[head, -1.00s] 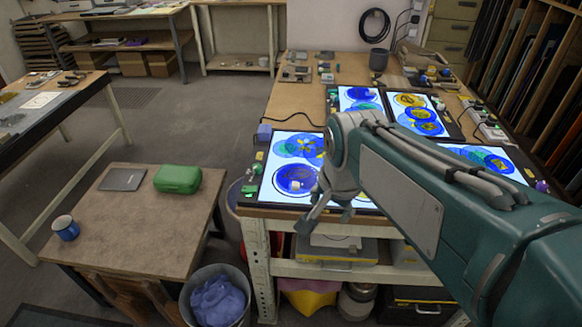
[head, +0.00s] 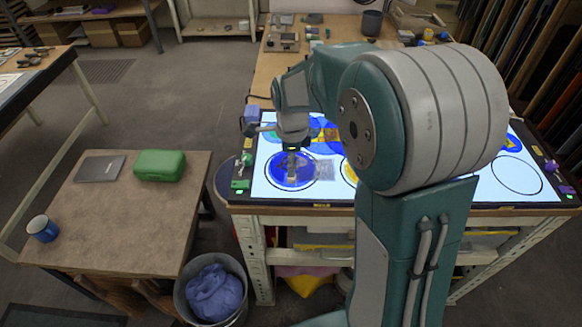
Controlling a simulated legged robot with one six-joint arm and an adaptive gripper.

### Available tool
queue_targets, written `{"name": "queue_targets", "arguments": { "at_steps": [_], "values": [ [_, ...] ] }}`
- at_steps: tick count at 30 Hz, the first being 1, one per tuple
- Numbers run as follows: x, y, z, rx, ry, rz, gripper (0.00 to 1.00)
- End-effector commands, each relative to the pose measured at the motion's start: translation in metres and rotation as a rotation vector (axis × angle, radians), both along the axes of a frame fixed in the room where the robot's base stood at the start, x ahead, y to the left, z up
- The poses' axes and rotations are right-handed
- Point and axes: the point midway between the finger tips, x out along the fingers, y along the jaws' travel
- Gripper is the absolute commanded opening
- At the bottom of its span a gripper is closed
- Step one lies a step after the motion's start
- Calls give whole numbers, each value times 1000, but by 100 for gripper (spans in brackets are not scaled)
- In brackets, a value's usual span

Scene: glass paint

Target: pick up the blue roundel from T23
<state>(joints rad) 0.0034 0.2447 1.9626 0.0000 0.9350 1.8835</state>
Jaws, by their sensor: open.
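A blue roundel (head: 272,171) lies flat inside a dark ring on the lit white panel, near the left front of the workbench. My gripper (head: 291,168) points down over this roundel and covers part of its middle. It is open, and I see nothing held in it. Whether the fingertips touch the roundel I cannot tell. No T23 label is readable. My arm hides much of the lit panels.
A yellow roundel (head: 349,170) shows beside my arm, and an empty ring (head: 517,176) lies to the right. A green case (head: 160,165), a dark flat slab (head: 99,168) and a blue mug (head: 42,228) rest on the low table. A bin (head: 212,293) stands below.

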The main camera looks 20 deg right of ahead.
Motion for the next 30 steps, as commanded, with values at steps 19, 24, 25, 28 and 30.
{"name": "queue_targets", "arguments": {
  "at_steps": [19, 24, 25, 28, 30],
  "values": [
    [5, 4, -60, 0, -1, 2, 71],
    [5, 4, -59, 0, -1, 2, 45],
    [5, 3, -59, 0, -1, 2, 31],
    [5, 3, -60, 0, 0, 2, 0],
    [5, 3, -60, 0, 0, 2, 0]
  ]
}}
